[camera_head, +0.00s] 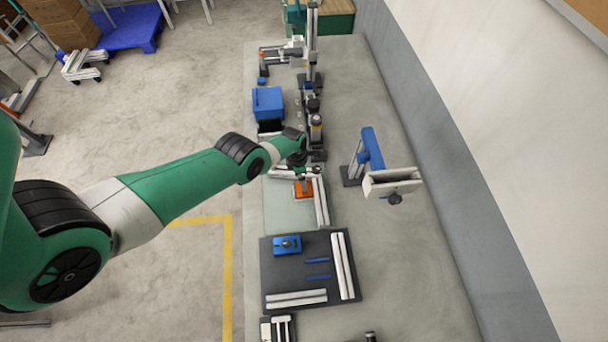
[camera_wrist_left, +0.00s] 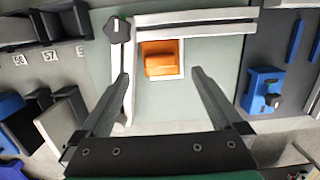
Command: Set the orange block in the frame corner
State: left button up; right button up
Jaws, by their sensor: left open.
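The orange block (camera_head: 303,189) lies on a pale green mat, inside the angle of a white L-shaped frame corner (camera_head: 321,203). In the left wrist view the orange block (camera_wrist_left: 163,58) has a white border along its right and near sides. It lies close to both rails of the frame corner (camera_wrist_left: 205,19); I cannot tell whether it touches them. My left gripper (camera_head: 303,172) is above the block. In the left wrist view the left gripper (camera_wrist_left: 161,73) is open and empty, with its fingers spread to either side of the block. My right gripper is out of view.
A black knob (camera_wrist_left: 118,30) stands at the rails' corner. A dark board (camera_head: 285,270) with a blue clamp (camera_head: 287,244) lies nearer. A blue bin (camera_head: 267,103) and a black-and-grey post stand farther back. A blue-armed stand (camera_head: 371,150) is to the right.

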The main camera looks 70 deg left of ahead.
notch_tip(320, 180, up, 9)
jog(key=p, duration=0.7)
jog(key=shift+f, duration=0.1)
